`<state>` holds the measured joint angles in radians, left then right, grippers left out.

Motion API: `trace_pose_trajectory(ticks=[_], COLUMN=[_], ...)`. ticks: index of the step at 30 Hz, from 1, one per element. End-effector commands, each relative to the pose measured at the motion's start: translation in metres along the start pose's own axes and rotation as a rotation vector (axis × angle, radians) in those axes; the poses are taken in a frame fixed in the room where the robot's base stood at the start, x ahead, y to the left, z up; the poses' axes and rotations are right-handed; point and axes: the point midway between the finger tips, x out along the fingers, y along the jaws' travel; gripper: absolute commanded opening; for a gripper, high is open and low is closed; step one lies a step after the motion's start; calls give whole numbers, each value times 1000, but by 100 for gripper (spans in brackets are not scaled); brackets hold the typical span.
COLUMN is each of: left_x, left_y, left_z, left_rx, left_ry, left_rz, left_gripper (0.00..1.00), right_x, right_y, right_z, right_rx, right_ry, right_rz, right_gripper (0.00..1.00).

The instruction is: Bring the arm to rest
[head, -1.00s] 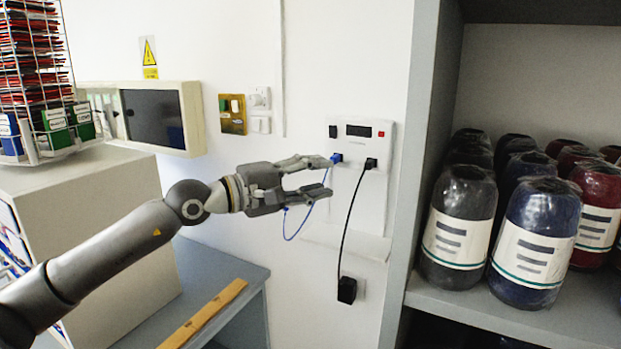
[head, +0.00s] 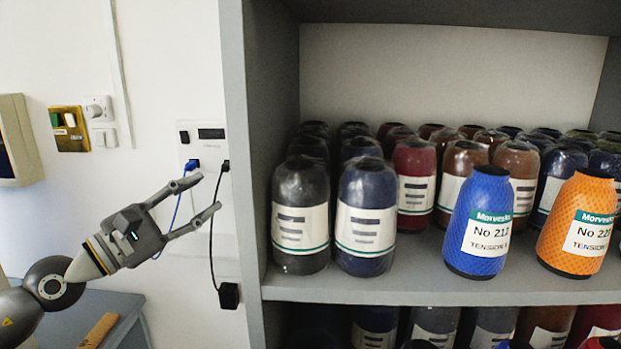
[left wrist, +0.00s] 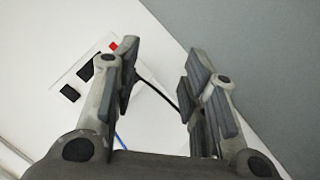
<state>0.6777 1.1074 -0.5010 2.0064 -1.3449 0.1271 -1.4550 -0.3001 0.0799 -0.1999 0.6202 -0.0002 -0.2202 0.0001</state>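My left gripper (head: 205,200) is open and empty in front of the white wall in the head view. Its fingers point up and to the right, just below a white wall panel (head: 205,140). A blue plug (head: 191,165) and a black plug (head: 224,166) sit in the panel, each with a cable hanging down. In the left wrist view the two fingers (left wrist: 160,85) stand apart, with the panel (left wrist: 85,70) behind the left finger and a black cable (left wrist: 160,90) showing beyond the gap. My right gripper is not in view.
A grey shelf upright (head: 240,130) stands close to the right of the gripper. Its shelf holds several thread cones, with a blue cone (head: 480,225) and an orange cone (head: 578,225) at the front. A grey bench (head: 75,320) lies below, with a wooden ruler (head: 98,331) on it.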

Motion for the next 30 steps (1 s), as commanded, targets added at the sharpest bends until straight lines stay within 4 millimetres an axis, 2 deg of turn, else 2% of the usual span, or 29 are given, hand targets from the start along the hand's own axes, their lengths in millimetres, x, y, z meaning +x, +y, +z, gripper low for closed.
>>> trace_pose_trajectory(ticks=[1,5,8,11,14,16,18,20,21,22,24,27,30], left_x=[2,-6,-23,-50,-85,-115,-146,-173,-191,-204,-233,-268,-296], left_y=[-16,-32,-47,-74,-115,-153,-195,-232,-257,-275,-314,-360,-397], left_z=[6,3,-18,-51,-87,-108,-122,-127,-128,-127,-119,-101,-78], left_rx=[-215,-766,-1186,-1591,-1966,-2202,-2398,-2534,-2607,2589,2336,2033,1775], left_ry=[-41,-102,-113,-96,-55,-13,35,80,115,-136,-169,-202,-226], left_rz=[60,253,425,630,878,1082,1301,1501,1641,-1708,-1713,-1717,-1720], left_gripper=[39,39,39,39,39,39,39,39,39,39,39,39,39], right_x=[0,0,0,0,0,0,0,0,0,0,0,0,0], right_y=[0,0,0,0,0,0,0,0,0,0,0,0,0], right_z=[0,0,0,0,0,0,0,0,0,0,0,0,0], right_rx=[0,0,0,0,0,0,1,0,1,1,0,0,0], right_ry=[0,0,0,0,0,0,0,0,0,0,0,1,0], right_rz=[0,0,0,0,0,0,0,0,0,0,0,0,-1], right_gripper=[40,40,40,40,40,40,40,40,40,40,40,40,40])
